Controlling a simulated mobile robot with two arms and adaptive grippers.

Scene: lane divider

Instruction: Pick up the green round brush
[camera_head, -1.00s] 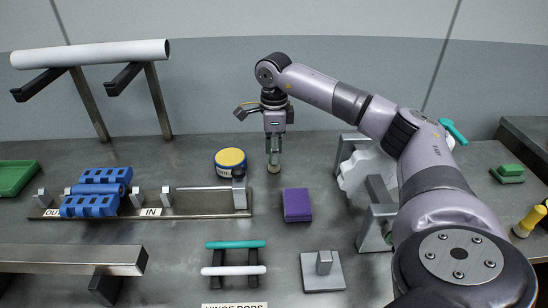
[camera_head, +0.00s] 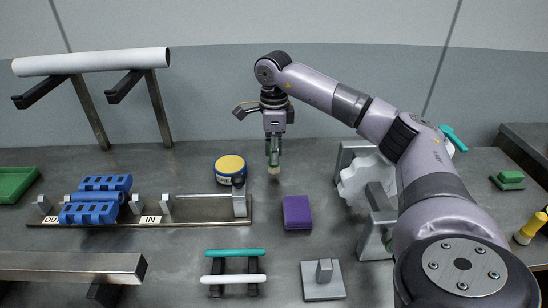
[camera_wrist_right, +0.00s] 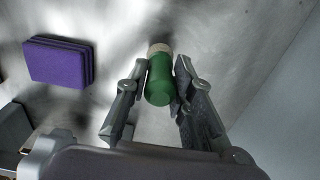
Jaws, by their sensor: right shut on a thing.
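The green round brush (camera_wrist_right: 160,82) is a short green cylinder with a pale tip, held between the two fingers of my right gripper (camera_wrist_right: 158,88) in the right wrist view. In the head view my right gripper (camera_head: 274,146) points straight down, shut on the brush (camera_head: 274,159), with the brush's pale end at the bottom. The brush appears to hang just above the grey table, behind the purple block; the exact gap is hard to tell. My left gripper is in neither view.
A purple block (camera_head: 297,212) lies in front of the brush, also seen in the right wrist view (camera_wrist_right: 58,62). A yellow-topped blue tin (camera_head: 230,167) stands just left of my gripper. A metal rail with blue blocks (camera_head: 95,203) lies left. A white wavy part (camera_head: 362,180) stands right.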

